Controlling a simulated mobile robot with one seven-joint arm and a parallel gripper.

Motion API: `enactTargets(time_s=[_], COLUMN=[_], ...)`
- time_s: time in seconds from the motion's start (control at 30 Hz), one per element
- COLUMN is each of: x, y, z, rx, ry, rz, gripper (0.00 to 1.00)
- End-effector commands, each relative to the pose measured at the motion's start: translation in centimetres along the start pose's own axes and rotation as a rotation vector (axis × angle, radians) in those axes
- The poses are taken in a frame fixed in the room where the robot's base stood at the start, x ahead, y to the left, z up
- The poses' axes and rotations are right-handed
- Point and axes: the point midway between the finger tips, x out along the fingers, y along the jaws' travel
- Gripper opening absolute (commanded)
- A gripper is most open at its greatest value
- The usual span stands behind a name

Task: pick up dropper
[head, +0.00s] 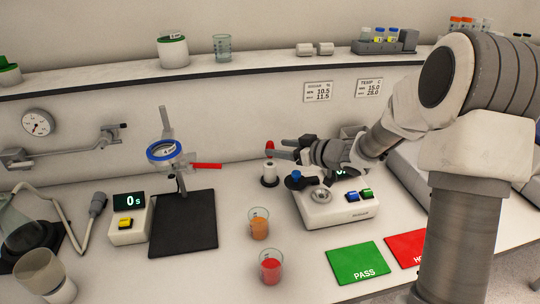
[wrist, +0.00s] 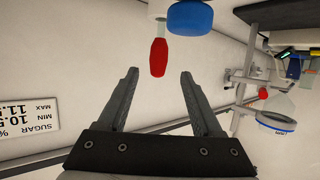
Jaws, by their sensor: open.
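The dropper has a red bulb (head: 269,147) and stands upright in a small white holder (head: 269,170) with a dark base, left of the white instrument. In the wrist view the red bulb (wrist: 159,58) shows just beyond the fingertips, roughly centred between them, with a pale stem above it in the picture. My gripper (head: 282,149) is open and level with the bulb, pointing left. In the wrist view its two dark fingers (wrist: 160,74) are spread with nothing between them. Whether a finger touches the bulb cannot be told.
Beakers of orange (head: 259,229) and red (head: 271,269) liquid stand in front. A ring stand (head: 166,150) is left.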

Motion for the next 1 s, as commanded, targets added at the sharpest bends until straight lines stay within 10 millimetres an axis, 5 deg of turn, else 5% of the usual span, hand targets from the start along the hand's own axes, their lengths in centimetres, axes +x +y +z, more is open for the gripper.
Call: enactTargets(time_s=[0.4,0.7,1.0], x=[4.9,5.3,5.2], y=[0.3,0.3,0.3], z=[0.5,0.4,0.5], rx=[0.001,0.000,0.000], ry=[0.000,-0.001,-0.001], rz=[0.001,0.002,0.002], gripper=[0.67,0.65,0.12])
